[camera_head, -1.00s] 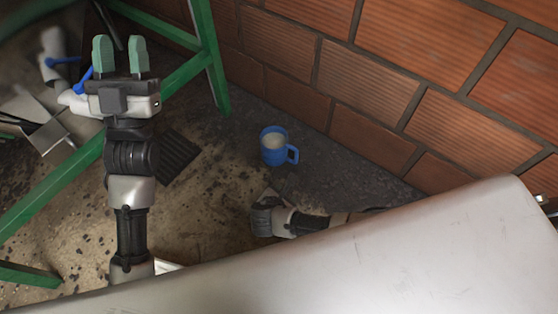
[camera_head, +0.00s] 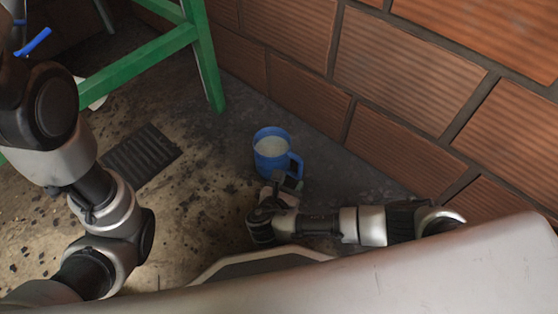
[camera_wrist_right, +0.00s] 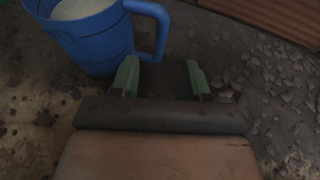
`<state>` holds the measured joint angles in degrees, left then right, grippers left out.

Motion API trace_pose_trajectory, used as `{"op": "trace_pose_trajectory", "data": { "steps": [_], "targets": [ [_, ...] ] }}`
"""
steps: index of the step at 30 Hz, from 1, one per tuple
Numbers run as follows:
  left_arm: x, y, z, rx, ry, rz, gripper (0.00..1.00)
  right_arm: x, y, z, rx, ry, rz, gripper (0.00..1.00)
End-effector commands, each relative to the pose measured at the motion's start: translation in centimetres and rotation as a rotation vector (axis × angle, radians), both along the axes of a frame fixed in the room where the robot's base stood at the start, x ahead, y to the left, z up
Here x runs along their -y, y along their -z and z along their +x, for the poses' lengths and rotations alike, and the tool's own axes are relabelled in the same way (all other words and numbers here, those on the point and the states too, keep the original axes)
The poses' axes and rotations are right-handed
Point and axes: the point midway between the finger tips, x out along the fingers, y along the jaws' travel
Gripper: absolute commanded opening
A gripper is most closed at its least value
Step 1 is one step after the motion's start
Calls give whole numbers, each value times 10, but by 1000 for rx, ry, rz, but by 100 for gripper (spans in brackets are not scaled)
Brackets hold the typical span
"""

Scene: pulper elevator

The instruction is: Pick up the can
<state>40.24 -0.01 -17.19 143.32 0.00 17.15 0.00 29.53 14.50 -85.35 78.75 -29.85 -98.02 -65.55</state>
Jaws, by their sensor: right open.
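The can looks like a blue mug (camera_head: 271,158) with a handle on its right and pale contents. It stands upright on the dark floor near the brick wall. In the right wrist view the blue mug (camera_wrist_right: 92,38) is at the upper left, with its handle just beyond my left-hand fingertip. My right gripper (camera_head: 286,181) is low, just in front of the mug. In the wrist view the right gripper (camera_wrist_right: 162,77) has its two green fingers apart with nothing between them. I cannot tell whether a finger touches the handle. My left gripper is out of the frame; only its arm shows at the left.
A brick wall (camera_head: 395,80) rises behind and right of the mug. A green metal frame (camera_head: 207,65) stands at the back left. A dark floor grate (camera_head: 140,155) lies left of the mug. The floor (camera_head: 205,200) between grate and mug is clear.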

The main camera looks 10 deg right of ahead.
Motion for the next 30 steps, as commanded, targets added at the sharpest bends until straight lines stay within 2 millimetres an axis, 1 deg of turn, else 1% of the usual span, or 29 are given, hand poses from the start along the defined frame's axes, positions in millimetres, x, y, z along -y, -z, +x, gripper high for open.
{"op": "trace_pose_trajectory", "data": {
  "steps": [1,3,6,11,19,22,28,29,30],
  "targets": [
    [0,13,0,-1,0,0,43,6,9,7,3,2,-2,46],
    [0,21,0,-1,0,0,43,12,14,16,3,3,-1,46],
    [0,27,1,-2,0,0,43,17,16,24,1,1,0,46],
    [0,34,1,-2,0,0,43,23,19,31,1,2,0,46],
    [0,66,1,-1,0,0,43,43,36,59,2,1,-1,46],
    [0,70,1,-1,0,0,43,47,37,65,0,1,0,46],
    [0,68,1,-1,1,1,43,47,34,66,-1,1,2,46],
    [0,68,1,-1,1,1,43,47,34,66,-1,1,2,44],
    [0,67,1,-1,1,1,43,47,34,66,-1,1,2,38]
  ]
}}
